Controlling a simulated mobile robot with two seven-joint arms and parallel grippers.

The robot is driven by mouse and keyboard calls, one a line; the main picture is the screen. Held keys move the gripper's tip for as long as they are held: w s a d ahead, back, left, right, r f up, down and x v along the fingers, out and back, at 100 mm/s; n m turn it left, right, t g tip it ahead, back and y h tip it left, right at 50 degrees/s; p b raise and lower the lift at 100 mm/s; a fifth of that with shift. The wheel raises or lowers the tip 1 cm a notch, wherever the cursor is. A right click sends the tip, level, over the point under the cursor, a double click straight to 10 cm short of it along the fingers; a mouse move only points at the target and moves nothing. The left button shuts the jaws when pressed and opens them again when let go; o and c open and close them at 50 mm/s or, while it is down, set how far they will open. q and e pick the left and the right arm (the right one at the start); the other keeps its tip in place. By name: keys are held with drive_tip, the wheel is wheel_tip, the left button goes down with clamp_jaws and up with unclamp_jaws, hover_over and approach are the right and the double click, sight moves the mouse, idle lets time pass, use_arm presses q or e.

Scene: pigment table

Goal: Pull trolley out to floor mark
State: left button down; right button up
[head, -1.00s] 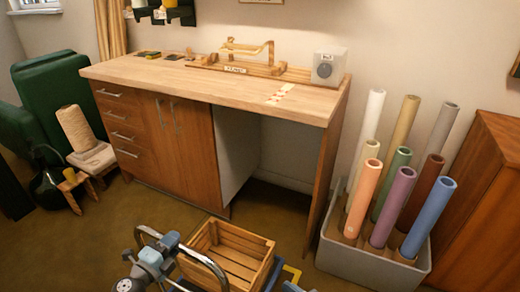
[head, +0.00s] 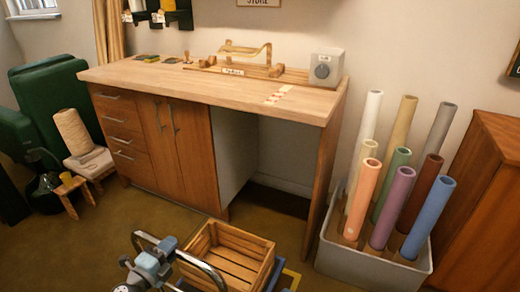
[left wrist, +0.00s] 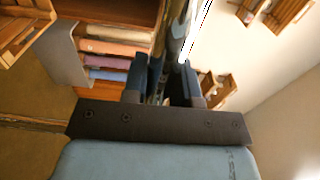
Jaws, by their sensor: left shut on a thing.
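The trolley shows at the bottom of the head view, with a curved chrome handle (head: 205,271) and a wooden crate (head: 232,262) on it. A little of its blue frame shows beside the crate; the rest is cut off. My left gripper (head: 164,247) is shut on the handle. In the left wrist view, the chrome bar (left wrist: 172,45) runs between the two dark fingers (left wrist: 162,88). A yellow strip (head: 292,277) shows right of the crate; I cannot tell whether it is the floor mark. My right gripper is out of view.
A wooden workbench (head: 200,84) with an open bay stands behind the trolley. A grey bin (head: 345,270) of several coloured rolls stands right of it. A small stool (head: 74,187) and green chair (head: 50,100) are at left. Brown floor (head: 90,245) is clear at front left.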

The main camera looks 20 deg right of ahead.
use_arm(q)
drive_tip(key=shift+r, duration=0.2)
drive_tip(key=c, duration=0.8)
unclamp_jaws()
drive_tip(key=shift+c, duration=0.2)
drive_tip(key=shift+f, duration=0.15)
drive_tip(key=shift+s, duration=0.1)
drive_tip(key=p+v, duration=0.2)
drive_tip(key=v, duration=1)
